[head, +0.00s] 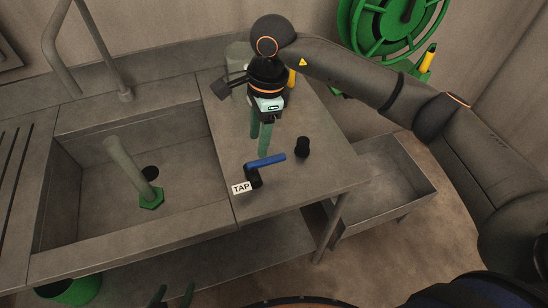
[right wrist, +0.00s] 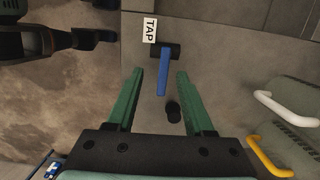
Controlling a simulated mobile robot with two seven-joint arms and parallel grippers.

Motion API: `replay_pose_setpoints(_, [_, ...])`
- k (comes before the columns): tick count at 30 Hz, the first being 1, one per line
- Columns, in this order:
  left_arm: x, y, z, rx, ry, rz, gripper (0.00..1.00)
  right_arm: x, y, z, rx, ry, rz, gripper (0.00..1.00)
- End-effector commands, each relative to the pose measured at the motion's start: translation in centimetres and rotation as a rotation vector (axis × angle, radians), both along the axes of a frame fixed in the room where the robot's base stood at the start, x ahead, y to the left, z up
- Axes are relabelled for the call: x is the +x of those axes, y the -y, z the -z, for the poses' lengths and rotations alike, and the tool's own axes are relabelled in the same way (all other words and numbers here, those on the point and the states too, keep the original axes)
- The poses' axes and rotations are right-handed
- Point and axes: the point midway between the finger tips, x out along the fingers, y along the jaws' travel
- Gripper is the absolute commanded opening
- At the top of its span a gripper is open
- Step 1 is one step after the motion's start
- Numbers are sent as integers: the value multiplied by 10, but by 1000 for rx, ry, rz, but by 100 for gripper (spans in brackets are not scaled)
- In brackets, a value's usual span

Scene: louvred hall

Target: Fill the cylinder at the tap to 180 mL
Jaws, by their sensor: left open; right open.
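The cylinder (head: 126,165), a pale tube on a green hexagonal base, stands in the sink basin near the dark drain. Its fill level cannot be made out. The tap spout (head: 62,55) arches over the basin's back left. The tap's blue lever (head: 268,159) sits on the counter beside the white TAP label (head: 241,188). My right gripper (head: 261,138) is open and empty above the counter; in the right wrist view the lever (right wrist: 165,72) shows between its green fingers, apart from them. My left gripper (head: 173,295) is open at the bottom edge, in front of the sink.
A black knob (head: 302,148) stands on the counter right of the lever. A pale jug (head: 238,55) is behind my right gripper; handled containers (right wrist: 278,125) show in the right wrist view. A metal trough (head: 385,190) lies right of the counter, a green bucket (head: 72,291) below the sink.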

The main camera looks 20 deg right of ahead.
Motion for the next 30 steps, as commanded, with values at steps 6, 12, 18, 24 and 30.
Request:
replay_pose_setpoints(6, [0, 0, 1, 0, 0, 0, 75, 11, 36, -7, -152, 17, 17, 52])
replay_pose_setpoints(12, [0, 0, 6, 0, 0, 0, 75, 10, 36, 11, -153, 15, 17, 52])
replay_pose_setpoints(18, [0, 0, 21, 0, 0, 0, 75, 10, 35, 41, -151, 15, 17, 52])
replay_pose_setpoints(24, [0, 0, 35, 0, 1, 0, 75, 10, 35, 69, -150, 14, 17, 52])
replay_pose_setpoints(30, [0, 0, 42, 0, 1, 0, 75, 10, 35, 84, -147, 17, 16, 52])
